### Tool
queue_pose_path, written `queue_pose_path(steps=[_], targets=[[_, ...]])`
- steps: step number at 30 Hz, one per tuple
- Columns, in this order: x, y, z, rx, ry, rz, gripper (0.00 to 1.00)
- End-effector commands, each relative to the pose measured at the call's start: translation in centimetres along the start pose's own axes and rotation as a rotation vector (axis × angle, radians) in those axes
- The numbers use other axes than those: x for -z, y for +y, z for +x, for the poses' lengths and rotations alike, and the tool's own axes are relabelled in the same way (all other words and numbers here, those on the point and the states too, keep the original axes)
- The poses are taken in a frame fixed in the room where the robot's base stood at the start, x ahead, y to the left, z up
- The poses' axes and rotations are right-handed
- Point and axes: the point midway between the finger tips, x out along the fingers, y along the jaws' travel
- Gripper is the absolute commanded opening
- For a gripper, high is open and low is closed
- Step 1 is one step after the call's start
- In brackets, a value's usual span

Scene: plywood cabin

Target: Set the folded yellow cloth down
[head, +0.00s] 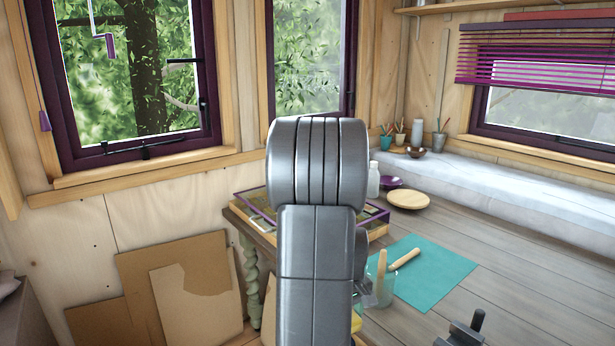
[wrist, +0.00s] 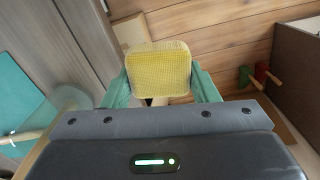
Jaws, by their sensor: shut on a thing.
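The folded yellow cloth (wrist: 158,68) is held between the two green fingers of my gripper (wrist: 160,90) in the wrist view. It looks like a thick rounded pad with a woven texture. In the head view my arm hides the gripper and most of the cloth; a small yellow patch (head: 356,323) shows just right of the arm, low in the picture.
The wooden table (head: 500,250) bears a teal mat (head: 436,275), a clear container (head: 380,292) with wooden-handled tools close to my arm, a round wooden plate (head: 408,199) and a purple-edged tray (head: 245,205). Cardboard sheets (head: 190,290) lean at the wall, left.

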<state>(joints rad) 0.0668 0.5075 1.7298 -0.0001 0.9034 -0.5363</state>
Motion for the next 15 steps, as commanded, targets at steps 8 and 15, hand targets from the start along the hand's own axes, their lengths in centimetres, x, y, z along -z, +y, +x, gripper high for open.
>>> queue_pose_path(steps=[8,15], targets=[[4.4,-1.9,5.0,0.003,-0.007,0.182,0.32],[8.0,-4.4,10.2,0.001,-0.005,0.375,0.32]])
